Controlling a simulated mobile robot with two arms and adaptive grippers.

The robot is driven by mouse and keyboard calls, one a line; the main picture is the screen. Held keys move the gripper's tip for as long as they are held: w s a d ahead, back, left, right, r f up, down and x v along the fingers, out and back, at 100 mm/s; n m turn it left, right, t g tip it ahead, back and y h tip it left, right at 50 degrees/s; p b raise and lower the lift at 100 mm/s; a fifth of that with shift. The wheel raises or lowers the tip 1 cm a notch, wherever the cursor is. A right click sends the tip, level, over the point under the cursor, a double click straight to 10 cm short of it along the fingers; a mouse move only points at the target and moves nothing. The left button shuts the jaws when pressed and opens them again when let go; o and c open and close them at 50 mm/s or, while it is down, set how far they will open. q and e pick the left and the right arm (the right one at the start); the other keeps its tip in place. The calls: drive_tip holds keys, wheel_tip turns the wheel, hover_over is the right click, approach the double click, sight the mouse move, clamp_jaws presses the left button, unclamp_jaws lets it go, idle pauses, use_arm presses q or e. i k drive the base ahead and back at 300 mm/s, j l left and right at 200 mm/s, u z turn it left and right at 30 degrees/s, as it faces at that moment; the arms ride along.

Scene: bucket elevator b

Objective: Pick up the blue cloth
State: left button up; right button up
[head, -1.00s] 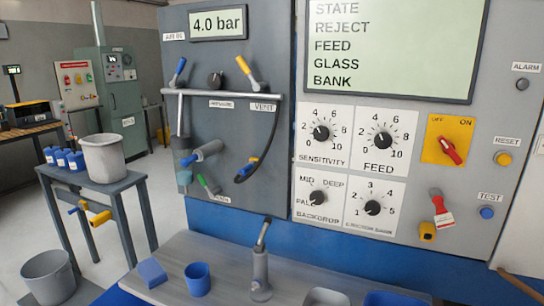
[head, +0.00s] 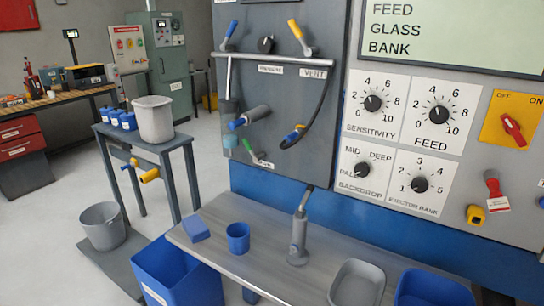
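A small blue block-like piece (head: 196,228), which may be the folded blue cloth, lies flat at the left end of the grey bench top (head: 270,264). A blue cup (head: 238,238) stands just to its right. Neither of my grippers shows in the head view, so nothing is seen touching the blue piece.
A grey upright tool (head: 299,240), a grey tray (head: 357,284) and a blue tray (head: 432,288) are on the bench. A large blue bin (head: 178,275) stands below its left end. A control panel rises behind.

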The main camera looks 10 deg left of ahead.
sight(196, 229)
drive_tip(key=i+j, duration=0.15)
drive_tip(key=j, duration=0.2)
drive_tip(key=i+j+u, duration=0.15)
drive_tip(key=j, duration=0.2)
drive_tip(key=i+j, duration=0.1)
drive_tip(key=j, duration=0.25)
drive_tip(key=i+j+u, duration=0.1)
drive_tip(key=j, duration=0.2)
drive_tip(key=i, duration=0.05)
